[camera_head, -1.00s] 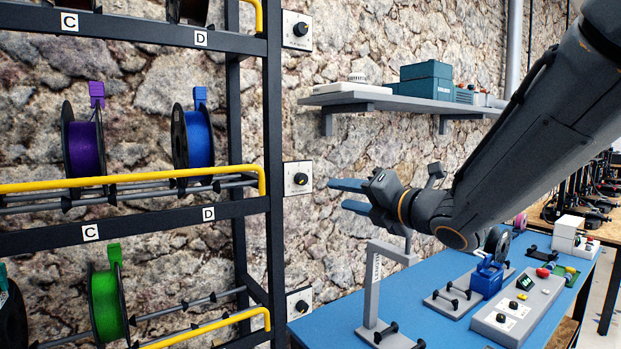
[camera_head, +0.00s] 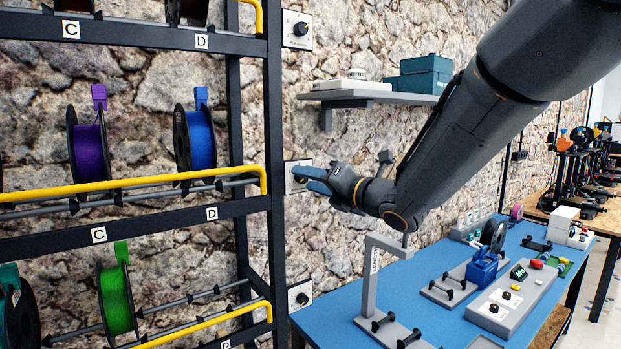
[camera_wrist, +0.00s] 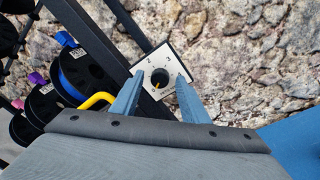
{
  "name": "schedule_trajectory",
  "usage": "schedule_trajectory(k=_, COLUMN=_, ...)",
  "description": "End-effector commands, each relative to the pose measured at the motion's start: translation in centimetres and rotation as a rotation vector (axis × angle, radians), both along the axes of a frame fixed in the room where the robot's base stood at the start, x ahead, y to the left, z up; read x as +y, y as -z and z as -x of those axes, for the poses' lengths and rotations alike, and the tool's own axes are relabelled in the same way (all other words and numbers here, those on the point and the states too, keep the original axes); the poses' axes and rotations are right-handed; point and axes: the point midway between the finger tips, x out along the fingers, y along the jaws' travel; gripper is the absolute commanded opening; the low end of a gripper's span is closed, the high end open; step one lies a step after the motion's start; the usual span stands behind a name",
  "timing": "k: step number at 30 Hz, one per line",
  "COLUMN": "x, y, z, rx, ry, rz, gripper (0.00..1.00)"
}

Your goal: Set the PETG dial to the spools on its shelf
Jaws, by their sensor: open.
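The middle dial (camera_head: 291,186) is on a white plate on the wall by the rack's post, mostly behind my gripper (camera_head: 304,180) in the head view. In the wrist view the dial's black knob (camera_wrist: 160,78) has a yellow pointer toward the lower left, and 2 and 3 are readable on the plate. My gripper (camera_wrist: 160,84) is open, its blue fingers on either side of the knob; I cannot tell whether they touch it. Level with this dial, the middle shelf holds a purple spool (camera_head: 88,152) and a blue spool (camera_head: 201,140). The PETG label is not readable.
Other dials sit above (camera_head: 300,29) and below (camera_head: 301,298). The black rack (camera_head: 275,130) with yellow rails (camera_head: 130,183) is close at left. A grey wall shelf (camera_head: 370,97) hangs at right. A blue bench (camera_head: 420,265) carries a grey stand (camera_head: 372,270) below my arm.

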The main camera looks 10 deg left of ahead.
Motion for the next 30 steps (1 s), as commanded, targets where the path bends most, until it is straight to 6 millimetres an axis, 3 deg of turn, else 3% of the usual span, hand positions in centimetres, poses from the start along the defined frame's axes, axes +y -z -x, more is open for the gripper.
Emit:
schedule_trajectory(k=5, x=-0.02, y=0.01, z=-0.01, rx=0.0, ry=0.0, rz=0.0, gripper=0.41)
schedule_trajectory(k=12, x=-0.04, y=0.01, z=-0.01, rx=0.0, ry=0.0, rz=0.0, gripper=0.01)
schedule_trajectory(k=22, x=-0.05, y=0.14, z=-0.04, rx=0.032, ry=0.001, rz=-0.028, gripper=0.0)
schedule_trajectory(k=30, x=-0.04, y=0.35, z=-0.08, rx=0.157, ry=0.0, rz=-0.137, gripper=0.0)
